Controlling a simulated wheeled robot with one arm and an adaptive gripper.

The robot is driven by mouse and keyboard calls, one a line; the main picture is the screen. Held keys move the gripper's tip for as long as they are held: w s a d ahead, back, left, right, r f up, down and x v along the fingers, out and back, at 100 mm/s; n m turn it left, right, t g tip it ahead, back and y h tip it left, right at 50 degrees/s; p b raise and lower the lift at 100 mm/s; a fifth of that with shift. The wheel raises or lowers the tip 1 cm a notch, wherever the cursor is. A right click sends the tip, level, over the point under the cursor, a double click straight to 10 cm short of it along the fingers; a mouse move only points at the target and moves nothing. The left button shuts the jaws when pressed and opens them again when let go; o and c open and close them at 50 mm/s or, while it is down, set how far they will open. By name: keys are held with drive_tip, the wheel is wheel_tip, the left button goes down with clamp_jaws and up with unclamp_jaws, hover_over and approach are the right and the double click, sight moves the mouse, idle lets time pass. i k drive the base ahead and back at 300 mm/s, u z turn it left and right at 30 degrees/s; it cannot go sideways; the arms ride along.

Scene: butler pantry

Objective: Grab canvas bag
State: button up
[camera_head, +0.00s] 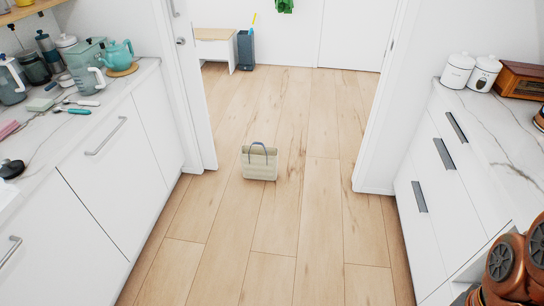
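The canvas bag (259,167) stands upright on the wooden floor, near the middle of the view and close to the doorway. It is small and cream-coloured, with a greyish-blue handle arching over its top. Nothing touches it, and bare floor surrounds it. My gripper is not in view, so its state does not show.
White cabinets with a marble counter (133,84) line the left; a teapot (118,54) and other kitchenware stand on it. White drawers (430,190) line the right. The floor (275,235) between is clear. A bench (216,45) and grey bin (246,50) stand beyond the doorway.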

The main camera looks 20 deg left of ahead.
sight(260, 162)
drive_tip(key=u, duration=0.05)
drive_tip(key=i, duration=1.75)
drive_tip(key=u, duration=0.95)
drive_tip(key=i, duration=1)
drive_tip(key=u, duration=1.6)
drive_tip(key=i, duration=0.5)
drive_tip(key=u, duration=0.35)
